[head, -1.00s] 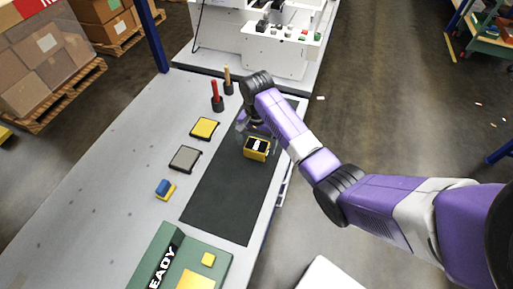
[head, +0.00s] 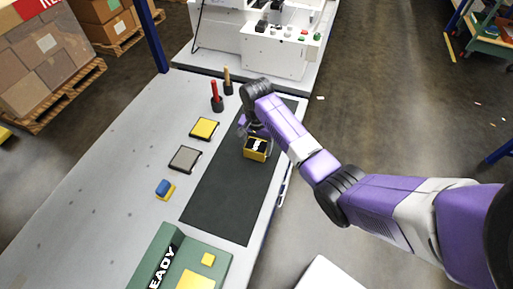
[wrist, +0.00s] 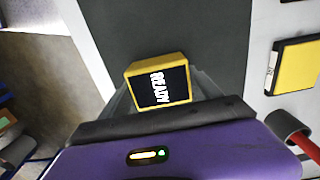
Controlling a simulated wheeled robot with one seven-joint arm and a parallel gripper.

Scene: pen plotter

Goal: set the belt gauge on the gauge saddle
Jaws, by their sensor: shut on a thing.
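The belt gauge appears to be the yellow box with a black screen (head: 255,150) at the right part of the dark mat. Whether the gauge touches the mat is unclear. No part is labelled as the gauge saddle; a yellow square pad (head: 204,128), a grey square pad (head: 184,158) and a green unit (head: 212,262) with yellow plates stand on the bench.
The dark mat (head: 222,205) is otherwise bare. A red-handled tool (head: 215,97) and a tan-handled one (head: 227,80) stand upright at the back. A small blue-and-yellow block (head: 164,189) lies at the left. A white machine (head: 275,50) stands beyond the bench.

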